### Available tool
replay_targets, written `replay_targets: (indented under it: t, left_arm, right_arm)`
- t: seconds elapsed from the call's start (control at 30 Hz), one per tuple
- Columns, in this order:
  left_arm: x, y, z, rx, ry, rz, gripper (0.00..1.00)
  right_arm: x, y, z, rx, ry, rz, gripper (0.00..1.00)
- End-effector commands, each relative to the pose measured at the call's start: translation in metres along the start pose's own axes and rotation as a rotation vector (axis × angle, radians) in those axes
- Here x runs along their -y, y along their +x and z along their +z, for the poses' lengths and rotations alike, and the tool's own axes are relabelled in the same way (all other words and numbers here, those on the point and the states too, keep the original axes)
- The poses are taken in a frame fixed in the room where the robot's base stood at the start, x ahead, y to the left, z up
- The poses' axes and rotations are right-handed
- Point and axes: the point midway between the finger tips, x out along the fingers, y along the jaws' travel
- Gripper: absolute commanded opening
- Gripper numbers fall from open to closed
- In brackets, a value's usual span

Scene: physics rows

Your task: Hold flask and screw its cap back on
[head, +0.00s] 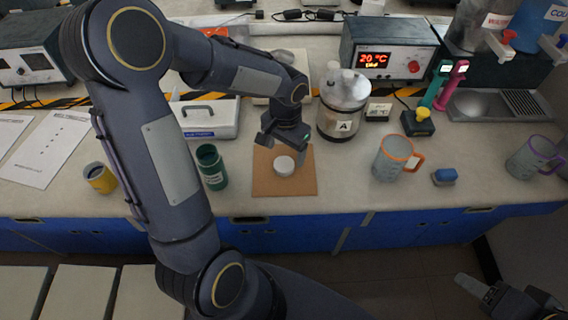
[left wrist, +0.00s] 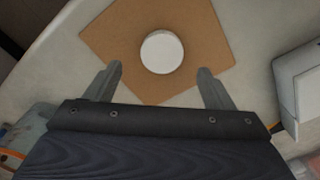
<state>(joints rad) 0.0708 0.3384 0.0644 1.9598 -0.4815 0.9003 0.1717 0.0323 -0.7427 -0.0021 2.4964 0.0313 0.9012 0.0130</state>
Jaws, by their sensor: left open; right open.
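A white round cap (head: 284,166) lies flat on a brown square board (head: 262,186). It also shows in the left wrist view (left wrist: 161,52), between and just beyond my left fingertips. A dark green flask (head: 213,172) with a pale label stands upright on the bench, left of the board; its top looks open. My left gripper (head: 284,148) is open and empty, above the board and pointing down at the cap, not touching it. My right gripper (head: 470,287) is open and empty at the lower right, away from the bench.
A yellow cup (head: 100,178) stands left of the flask. A white box (head: 206,118) is behind the flask. The front bench strip is clear.

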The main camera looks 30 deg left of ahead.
Motion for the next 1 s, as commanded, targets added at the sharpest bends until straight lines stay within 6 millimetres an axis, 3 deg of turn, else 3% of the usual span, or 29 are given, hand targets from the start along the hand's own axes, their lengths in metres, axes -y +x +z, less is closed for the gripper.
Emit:
replay_targets:
  t: [0.17,0.53,0.93,1.0]
  left_arm:
    - [0.000,0.002,0.000,0.001,0.000,0.000,0.76]
    - [0.003,0.049,0.002,0.002,0.001,0.000,0.76]
    - [0.003,0.052,0.002,0.000,0.000,0.000,0.76]
    - [0.003,0.051,0.002,-0.001,0.000,0.000,0.67]
  right_arm:
    - [0.000,0.000,0.000,0.000,0.000,0.000,0.55]
    - [0.001,-0.002,-0.001,0.000,0.000,0.000,0.55]
    - [0.001,-0.002,-0.001,0.000,0.000,0.000,0.55]
    - [0.001,-0.002,-0.001,0.000,0.000,0.000,0.55]
